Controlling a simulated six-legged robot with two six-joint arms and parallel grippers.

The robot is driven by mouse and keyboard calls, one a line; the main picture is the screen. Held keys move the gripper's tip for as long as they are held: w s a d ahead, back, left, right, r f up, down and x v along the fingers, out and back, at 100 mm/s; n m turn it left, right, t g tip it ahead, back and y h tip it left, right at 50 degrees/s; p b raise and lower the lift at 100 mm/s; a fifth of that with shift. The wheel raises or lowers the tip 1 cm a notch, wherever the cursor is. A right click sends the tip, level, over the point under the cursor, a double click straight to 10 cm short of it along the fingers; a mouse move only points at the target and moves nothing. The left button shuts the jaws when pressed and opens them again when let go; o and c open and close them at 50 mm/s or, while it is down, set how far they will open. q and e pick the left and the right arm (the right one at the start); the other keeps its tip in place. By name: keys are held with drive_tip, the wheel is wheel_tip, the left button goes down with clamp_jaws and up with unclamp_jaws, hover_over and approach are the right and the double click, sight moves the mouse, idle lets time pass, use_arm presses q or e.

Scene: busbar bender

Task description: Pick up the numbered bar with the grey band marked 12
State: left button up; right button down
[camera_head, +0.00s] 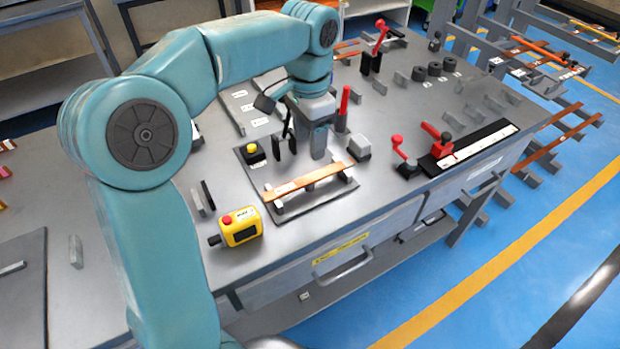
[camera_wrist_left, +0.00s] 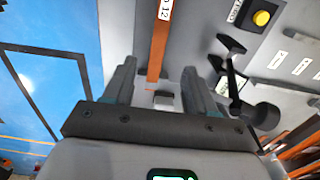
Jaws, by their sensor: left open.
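A flat copper-orange bar (camera_head: 320,179) rests across two small supports on a grey plate near the bench's front edge. It carries a pale label towards its left end in the head view. In the left wrist view the bar (camera_wrist_left: 158,52) shows a white label reading 12. My left gripper (camera_head: 318,150) hangs above the bench and appears behind the bar in the head view. In the left wrist view its fingers (camera_wrist_left: 158,88) are apart and empty, with the bar's near end between them in the picture. I cannot tell the height gap. My right gripper is not in view.
A yellow push button (camera_head: 251,148) and a black T-shaped lever (camera_wrist_left: 233,70) stand close to the left gripper. A yellow handheld box (camera_head: 240,227) lies left of the bar. Red-handled levers (camera_head: 400,152) stand to the right. Bare bench (camera_head: 290,238) lies in front.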

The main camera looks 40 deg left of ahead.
sight(310, 178)
use_arm(q)
drive_tip(key=f, duration=0.3)
drive_tip(key=shift+d+f, duration=0.1)
drive_tip(key=shift+d, duration=0.1)
drive_tip(key=shift+s+f, duration=0.1)
drive_tip(key=shift+f, duration=0.4)
wheel_tip(310, 178, down, 5)
drive_tip(key=shift+a+b, duration=0.1)
drive_tip(key=shift+b, duration=0.6)
clamp_jaws()
